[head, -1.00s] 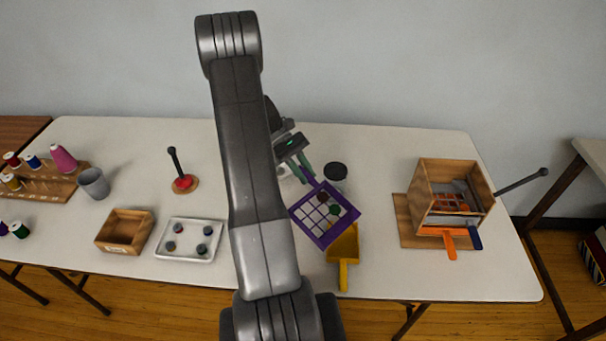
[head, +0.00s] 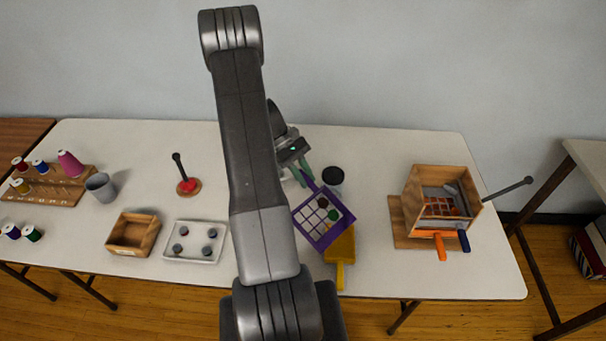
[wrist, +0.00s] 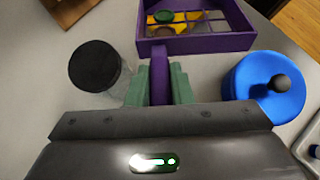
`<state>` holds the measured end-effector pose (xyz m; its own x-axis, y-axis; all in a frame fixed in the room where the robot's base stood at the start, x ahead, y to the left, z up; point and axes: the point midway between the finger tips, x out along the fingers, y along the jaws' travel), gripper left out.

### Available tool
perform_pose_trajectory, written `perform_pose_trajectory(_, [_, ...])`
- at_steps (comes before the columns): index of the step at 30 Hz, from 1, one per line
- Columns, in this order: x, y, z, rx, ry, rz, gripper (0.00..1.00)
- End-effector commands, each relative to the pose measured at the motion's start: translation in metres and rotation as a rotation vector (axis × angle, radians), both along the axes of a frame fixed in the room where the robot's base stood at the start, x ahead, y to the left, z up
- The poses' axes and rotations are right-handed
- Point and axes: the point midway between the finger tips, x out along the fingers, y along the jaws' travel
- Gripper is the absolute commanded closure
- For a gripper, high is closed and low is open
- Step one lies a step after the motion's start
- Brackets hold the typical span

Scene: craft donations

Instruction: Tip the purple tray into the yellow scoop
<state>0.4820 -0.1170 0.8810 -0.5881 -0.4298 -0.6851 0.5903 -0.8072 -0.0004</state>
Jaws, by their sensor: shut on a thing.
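The purple tray (head: 311,233) has a grid of compartments holding a few small round pieces, including a green and a brown one. It also shows in the wrist view (wrist: 197,44). My gripper (head: 305,177) is shut on the tray's purple handle (wrist: 158,75), between its green fingers (wrist: 158,86). The yellow scoop (head: 341,248) lies near the table's front edge, handle toward the front. The tray's right front side overlaps the scoop's pan in the head view; I cannot tell whether they touch or how far the tray is tilted.
A black-lidded jar (head: 333,176) stands close to the tray. A white tray (head: 194,257) lies to the left, a wooden box (head: 413,190) to the right. Table between scoop and box is clear.

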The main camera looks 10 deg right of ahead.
Motion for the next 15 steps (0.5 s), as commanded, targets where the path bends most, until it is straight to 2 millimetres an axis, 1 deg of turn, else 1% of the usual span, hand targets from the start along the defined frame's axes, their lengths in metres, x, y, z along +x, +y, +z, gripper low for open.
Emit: perform_pose_trajectory(15, [-0.018,-0.014,0.014,0.131,-0.180,-0.001,1.00])
